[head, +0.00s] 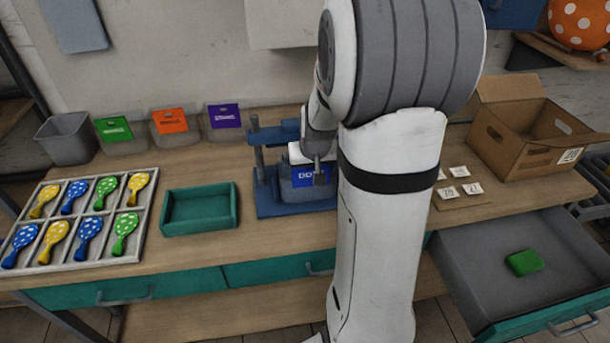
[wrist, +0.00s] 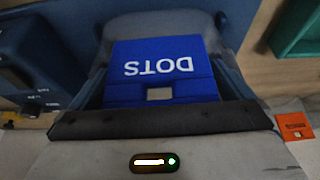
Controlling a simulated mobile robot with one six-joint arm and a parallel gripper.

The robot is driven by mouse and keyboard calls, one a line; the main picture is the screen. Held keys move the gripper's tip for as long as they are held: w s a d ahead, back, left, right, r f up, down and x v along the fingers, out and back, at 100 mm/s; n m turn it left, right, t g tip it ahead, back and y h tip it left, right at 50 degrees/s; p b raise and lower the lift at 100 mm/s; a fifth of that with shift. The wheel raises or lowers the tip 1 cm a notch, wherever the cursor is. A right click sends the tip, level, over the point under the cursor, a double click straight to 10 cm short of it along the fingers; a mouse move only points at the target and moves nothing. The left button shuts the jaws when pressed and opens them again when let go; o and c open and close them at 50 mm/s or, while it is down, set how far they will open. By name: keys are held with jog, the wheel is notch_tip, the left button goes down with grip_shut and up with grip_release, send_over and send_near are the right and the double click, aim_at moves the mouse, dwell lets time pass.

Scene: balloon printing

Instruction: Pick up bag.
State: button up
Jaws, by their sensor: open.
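I cannot pick out a bag with certainty. A small green packet-like thing (head: 524,262) lies in the open drawer at the right, far from my gripper. My gripper (head: 318,168) is in the head view at the blue press, close to a blue block marked DOTS (head: 303,178). It is open, and its fingers are partly hidden by my arm. The wrist view shows the DOTS block (wrist: 160,68) upside down, with a small grey notch at its edge. Whether the fingers touch the block I cannot tell.
The blue press (head: 265,200) stands mid-bench. Bins with green (head: 113,128), orange (head: 170,120) and purple (head: 224,115) cards stand behind. A cardboard box (head: 530,150) and open drawer (head: 475,265) are right.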

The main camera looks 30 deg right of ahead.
jog(key=c, duration=0.9)
jog(key=shift+r, duration=0.1)
